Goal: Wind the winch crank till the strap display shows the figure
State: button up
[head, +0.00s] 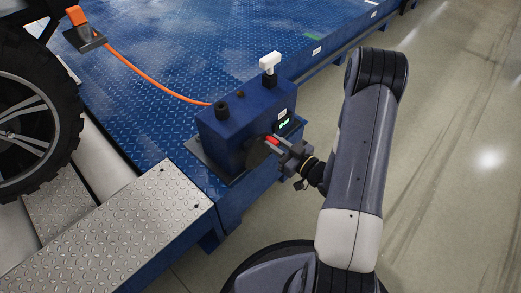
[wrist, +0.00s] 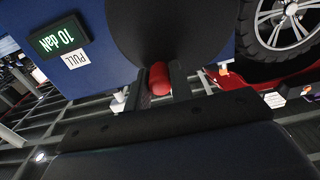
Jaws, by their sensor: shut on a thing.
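The blue winch box (head: 228,132) stands on the edge of the blue platform in the head view. A dark round crank disc (wrist: 168,28) fills the top middle of the wrist view. The red crank knob (wrist: 160,78) sits between the two fingers of my gripper (wrist: 161,86), which is shut on it. In the head view the red knob (head: 271,140) also shows at my gripper's tip, on the box's right face. The strap display (wrist: 60,37) is lit and seems to read 10 daN, beside a PULL label (wrist: 75,57). The display is too small to read in the head view.
An orange strap (head: 145,75) runs from the box to an orange hook (head: 78,16) near the tyre (head: 40,110). A metal tread ramp (head: 110,235) lies in front. The floor at right is clear.

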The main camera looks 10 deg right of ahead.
grip_shut()
jog(key=shift+s+a+n+b, duration=0.15)
jog(key=shift+n+b, duration=0.25)
jog(key=shift+b, duration=0.2)
jog(key=shift+a+r+n+b, duration=0.15)
jog(key=shift+r+n+b, duration=0.05)
jog(key=shift+n+b, duration=0.2)
jog(key=o, duration=1.7)
grip_release()
jog(key=shift+s, duration=0.1)
jog(key=shift+b+v, duration=0.7)
jog(key=shift+v, duration=2.3)
